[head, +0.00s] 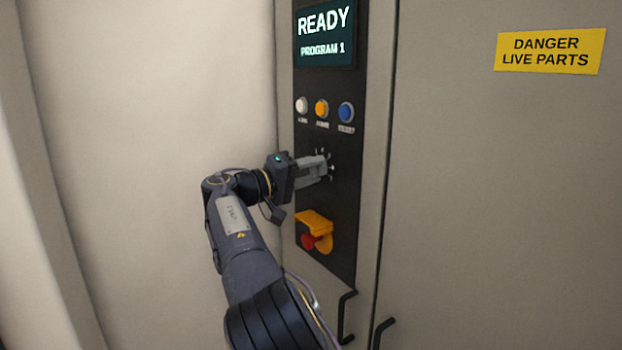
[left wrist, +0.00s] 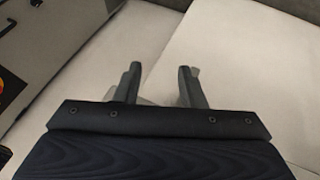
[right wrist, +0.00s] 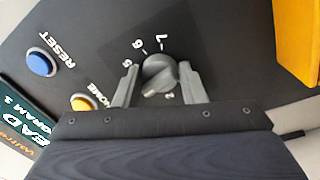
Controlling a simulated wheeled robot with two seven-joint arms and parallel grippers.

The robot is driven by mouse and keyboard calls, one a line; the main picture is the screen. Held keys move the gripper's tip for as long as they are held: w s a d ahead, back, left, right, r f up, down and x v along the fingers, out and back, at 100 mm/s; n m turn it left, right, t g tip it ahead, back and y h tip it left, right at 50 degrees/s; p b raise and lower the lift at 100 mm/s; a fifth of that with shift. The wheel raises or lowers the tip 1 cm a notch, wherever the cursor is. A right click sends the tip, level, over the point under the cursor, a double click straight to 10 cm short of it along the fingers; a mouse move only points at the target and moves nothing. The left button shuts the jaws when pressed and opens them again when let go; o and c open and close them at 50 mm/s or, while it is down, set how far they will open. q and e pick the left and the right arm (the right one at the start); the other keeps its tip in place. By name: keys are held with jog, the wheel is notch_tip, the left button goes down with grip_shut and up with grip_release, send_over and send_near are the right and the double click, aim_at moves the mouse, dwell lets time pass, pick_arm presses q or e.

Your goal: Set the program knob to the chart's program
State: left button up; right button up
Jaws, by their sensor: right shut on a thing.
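The program knob (right wrist: 158,72) is a dark grey round knob on the black panel, ringed by white numbers. In the right wrist view 5, 6, 7 and 2 show; the others are hidden. My right gripper (head: 325,168) is shut on the knob, one finger on each side. Which number the knob points to is unclear. The display (head: 325,36) reads READY and PROGRAM 1 in the head view. My left gripper (left wrist: 158,84) is open and empty, in front of pale surfaces; it is not in the head view. No chart shows in any view.
White (head: 301,105), orange (head: 322,108) and blue (head: 346,112) buttons sit above the knob. A red stop button (head: 308,241) with a yellow guard (head: 315,222) is below it. A yellow danger sign (head: 550,51) is on the cabinet door, with black handles (head: 381,335) lower down.

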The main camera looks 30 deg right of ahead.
jog(key=m+b, duration=0.1)
jog(key=m, duration=0.3)
jog(key=shift+w+f+m, duration=0.1)
jog(key=shift+f+m, duration=0.05)
jog(key=shift+m, duration=0.25)
jog(key=m, duration=0.5)
jog(key=shift+w+m+g+b, duration=0.1)
jog(key=shift+m+g+b, duration=0.2)
jog(key=shift+b, duration=0.05)
jog(key=shift+y, duration=0.3)
jog(key=o, duration=1)
jog(key=a, duration=0.8)
jog(key=shift+p, duration=0.3)
jog(key=shift+d, duration=0.1)
